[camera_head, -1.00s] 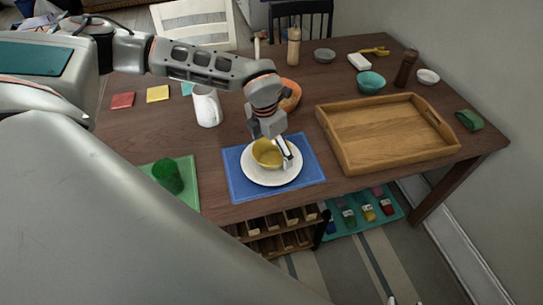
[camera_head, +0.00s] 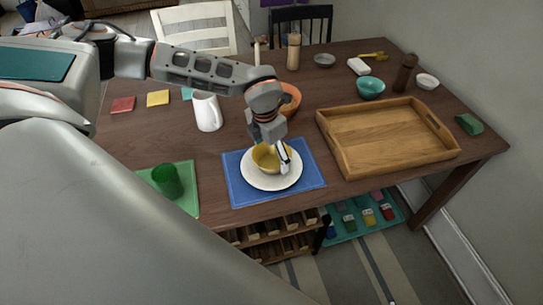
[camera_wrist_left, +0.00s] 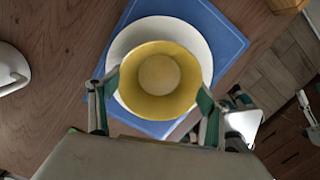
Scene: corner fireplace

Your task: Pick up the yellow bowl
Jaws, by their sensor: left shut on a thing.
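The yellow bowl (camera_head: 266,162) is over the white plate (camera_head: 262,183), which lies on a blue placemat (camera_head: 236,181) near the table's front edge. My left gripper (camera_head: 273,155) comes down from above and is shut on the bowl. In the left wrist view, the bowl (camera_wrist_left: 158,82) shows from above, empty and upright, with the fingers of my left gripper (camera_wrist_left: 155,102) against opposite sides of its rim. I cannot tell whether its base touches the plate. My right gripper is not seen.
A wooden tray (camera_head: 335,143) stands to the right. A white pitcher (camera_head: 208,112) and an orange bowl (camera_head: 291,98) are behind, close to my left arm. A green cup (camera_head: 167,181) is on a green mat (camera_head: 186,204) at left.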

